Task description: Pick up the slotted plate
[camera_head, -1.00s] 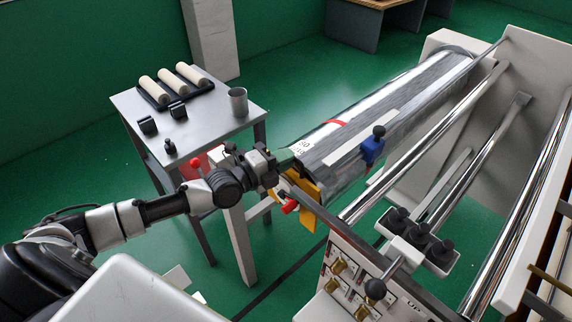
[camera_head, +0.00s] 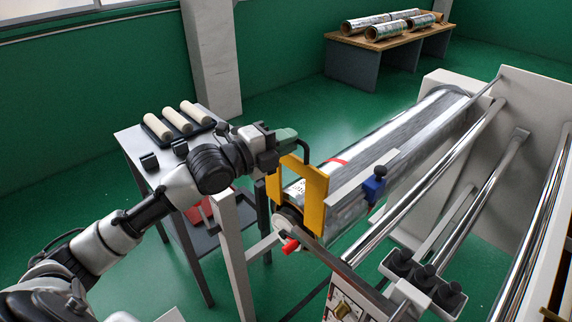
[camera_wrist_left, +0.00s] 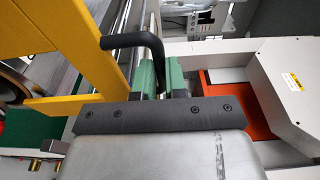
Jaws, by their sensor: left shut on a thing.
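The slotted plate (camera_head: 316,205) is a yellow plate with a slot open at the bottom and a black bent handle. In the head view it hangs upright in front of the near end of the silver foil roll (camera_head: 400,150), above the shaft end. I cannot tell whether it touches the roll or shaft. My left gripper (camera_head: 288,138) is shut on the handle at the plate's top. The left wrist view shows the green fingertips (camera_wrist_left: 152,78) at the black handle (camera_wrist_left: 130,41), with the yellow plate (camera_wrist_left: 85,45) at upper left. My right gripper is not in view.
The white roll machine (camera_head: 540,100) with steel bars fills the right side. A blue clamp (camera_head: 374,190) sits along the roll. A grey table (camera_head: 128,140) with cream rollers (camera_head: 178,118) stands behind my left arm. A wooden table (camera_head: 385,42) with printed rolls stands at the back.

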